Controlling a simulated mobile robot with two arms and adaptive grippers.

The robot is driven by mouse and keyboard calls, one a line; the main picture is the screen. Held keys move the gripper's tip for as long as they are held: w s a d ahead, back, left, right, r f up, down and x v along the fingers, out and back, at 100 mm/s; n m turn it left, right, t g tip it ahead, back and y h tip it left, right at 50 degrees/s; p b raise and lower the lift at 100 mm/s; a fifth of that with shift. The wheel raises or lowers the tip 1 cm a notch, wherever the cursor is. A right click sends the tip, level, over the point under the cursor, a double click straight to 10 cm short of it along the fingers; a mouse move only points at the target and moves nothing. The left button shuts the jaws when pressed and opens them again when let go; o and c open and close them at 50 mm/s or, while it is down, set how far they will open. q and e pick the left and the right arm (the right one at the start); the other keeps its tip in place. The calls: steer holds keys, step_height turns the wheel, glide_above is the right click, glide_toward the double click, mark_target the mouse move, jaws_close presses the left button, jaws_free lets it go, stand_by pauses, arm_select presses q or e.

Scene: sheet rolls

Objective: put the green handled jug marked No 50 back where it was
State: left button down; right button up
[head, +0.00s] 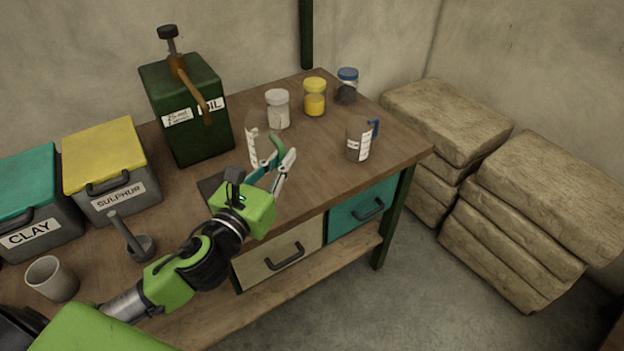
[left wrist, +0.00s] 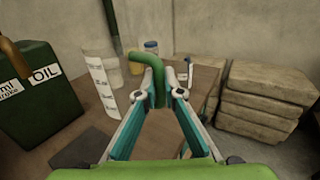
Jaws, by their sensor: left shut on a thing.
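The green handled jug (head: 251,147) is clear, with a white label whose writing I cannot read. Its green handle (head: 278,146) faces right, toward my left gripper (head: 279,170). The gripper is shut on this handle. In the left wrist view the handle (left wrist: 150,76) stands between the fingertips (left wrist: 163,88), and the labelled jug body (left wrist: 101,78) is to their left. The jug looks upright. Its base is partly hidden, and I cannot tell whether it touches the table. My right gripper is not in view.
A clear jug with a blue handle (head: 358,140) stands to the right. Behind are a white jar (head: 278,110), a yellow jar (head: 315,97) and a blue-lidded jar (head: 346,86). The oil can (head: 190,125) is left. A dark mat (head: 209,189) lies near the front of the table (head: 315,160).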

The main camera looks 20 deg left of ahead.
arm_select(q)
steer(key=w+d+f, duration=0.2)
steer(key=w+f, duration=0.2)
steer(key=w+d+f+b, duration=0.1)
steer(key=w+d+f, duration=0.1)
steer(key=w+f, duration=0.2)
steer(key=w+d+f+b, duration=0.1)
steer(key=w+f, duration=0.4)
steer(key=shift+w+d, duration=0.1)
steer(key=shift+d, duration=0.3)
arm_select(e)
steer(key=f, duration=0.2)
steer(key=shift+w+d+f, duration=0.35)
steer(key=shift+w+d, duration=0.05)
arm_select(q)
steer(key=shift+f+b, duration=0.1)
steer(key=shift+b, duration=0.25)
steer(key=c, duration=2.2)
jaws_free()
steer(key=shift+o, duration=0.2)
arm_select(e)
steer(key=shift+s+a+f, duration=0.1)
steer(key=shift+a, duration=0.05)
